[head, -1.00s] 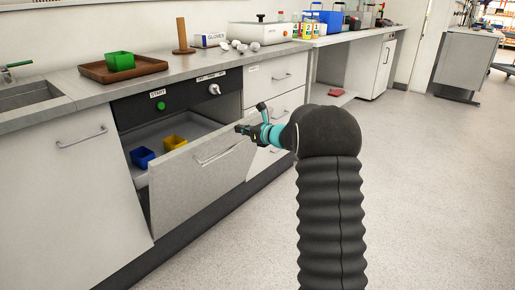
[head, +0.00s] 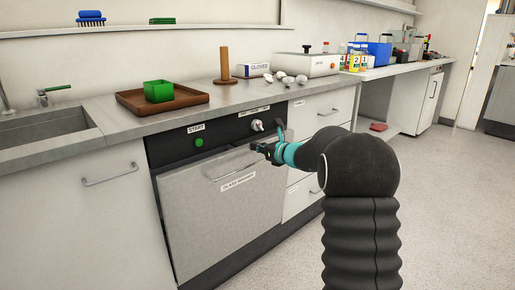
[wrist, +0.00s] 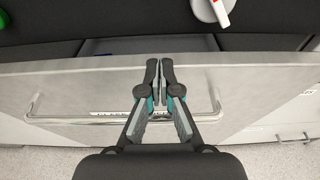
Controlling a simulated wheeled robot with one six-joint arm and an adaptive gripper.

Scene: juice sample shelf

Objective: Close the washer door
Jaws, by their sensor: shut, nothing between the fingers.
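The glass washer door (head: 215,215) is a grey panel below the black control strip, standing almost upright and nearly flush with the cabinet fronts. In the wrist view the door's top edge (wrist: 75,68) still leaves a narrow gap, with a pale strip of the interior (wrist: 150,44) behind it. The door's bar handle (wrist: 38,108) runs behind my fingers in that view. My gripper (head: 262,149) is shut and empty, with its fingertips (wrist: 160,63) at the middle of the door's upper edge. Whether they touch the door I cannot tell.
The control strip has a green start button (head: 199,142) and a white knob (head: 257,125). A brown tray (head: 190,101) with a green container (head: 158,91) stands on the counter above. Drawers (head: 325,113) adjoin on the right. The floor (head: 440,200) at right is clear.

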